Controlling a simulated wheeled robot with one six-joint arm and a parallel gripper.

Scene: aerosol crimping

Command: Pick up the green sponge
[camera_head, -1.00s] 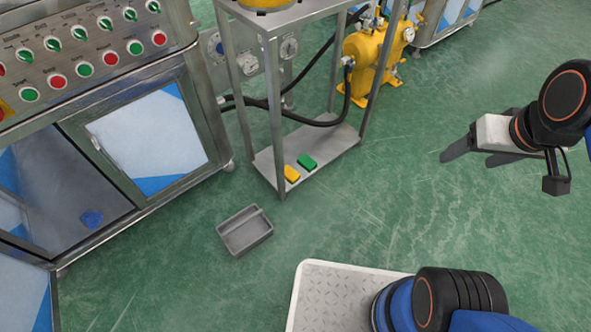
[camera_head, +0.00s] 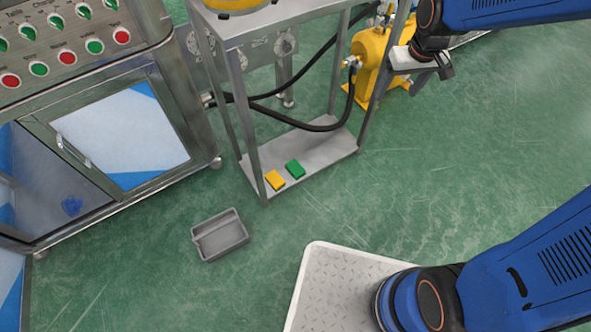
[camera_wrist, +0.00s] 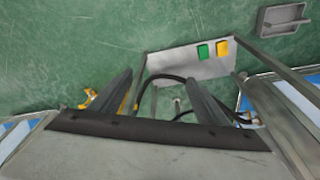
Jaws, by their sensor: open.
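The green sponge (camera_head: 295,169) lies flat on the low metal shelf (camera_head: 325,149) of a stand, just right of a yellow sponge (camera_head: 275,180). In the wrist view the green sponge (camera_wrist: 203,51) shows fully, beyond the fingers and to their right. My gripper (camera_wrist: 160,77) is open and empty, its two dark fingers spread apart. In the head view it is at the stand's upper right, well above and away from the sponge, and its fingertips are not clearly visible there.
Stand legs (camera_head: 375,75) and a black hose (camera_head: 300,124) surround the shelf. A yellow pump (camera_head: 372,60) stands behind. A grey tray (camera_head: 220,236) sits on the floor in front. A control cabinet (camera_head: 130,130) is at left. Green floor at right is clear.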

